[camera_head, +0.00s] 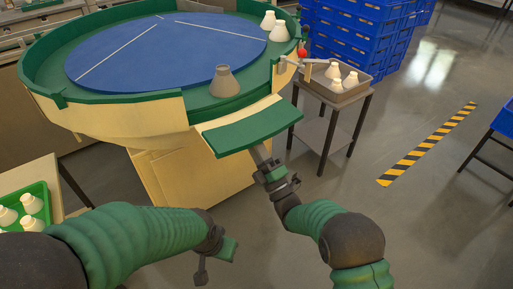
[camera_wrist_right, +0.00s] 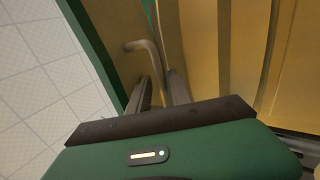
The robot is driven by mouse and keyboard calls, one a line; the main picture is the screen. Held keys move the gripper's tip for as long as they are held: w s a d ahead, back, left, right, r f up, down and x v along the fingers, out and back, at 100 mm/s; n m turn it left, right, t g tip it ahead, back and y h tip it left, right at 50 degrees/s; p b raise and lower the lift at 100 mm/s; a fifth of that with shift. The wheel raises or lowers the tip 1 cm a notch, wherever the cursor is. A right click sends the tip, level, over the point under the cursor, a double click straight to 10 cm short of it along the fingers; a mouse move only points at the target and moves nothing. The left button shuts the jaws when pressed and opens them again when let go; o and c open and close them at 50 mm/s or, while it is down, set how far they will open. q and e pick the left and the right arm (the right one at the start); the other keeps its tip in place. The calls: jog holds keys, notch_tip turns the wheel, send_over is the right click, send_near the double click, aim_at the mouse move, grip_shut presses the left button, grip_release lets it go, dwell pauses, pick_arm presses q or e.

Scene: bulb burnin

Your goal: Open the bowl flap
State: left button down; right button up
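The bowl flap (camera_head: 250,126) is a green panel at the front of the round green bowl (camera_head: 120,104). It leans outward from a gap in the rim. My right gripper (camera_head: 259,153) is at the flap's outer lower side, its tips partly hidden by the flap. In the right wrist view, a grey bent handle (camera_wrist_right: 146,50) runs down between the two dark fingers (camera_wrist_right: 162,92), which look closed around it. My left gripper (camera_head: 217,262) hangs low over the floor, empty, with its two parts apart.
A lamp-shaped white-grey bulb (camera_head: 224,82) stands in the bowl behind the flap; more stand at its right rim. A side table with a tray of bulbs (camera_head: 343,88) is close right of the flap. A green tray (camera_head: 30,206) is at left.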

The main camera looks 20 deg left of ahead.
jog(key=p+v, duration=0.1)
jog(key=v, duration=1.5)
jog(key=shift+s+d+f, duration=0.2)
jog(key=shift+d, duration=0.05)
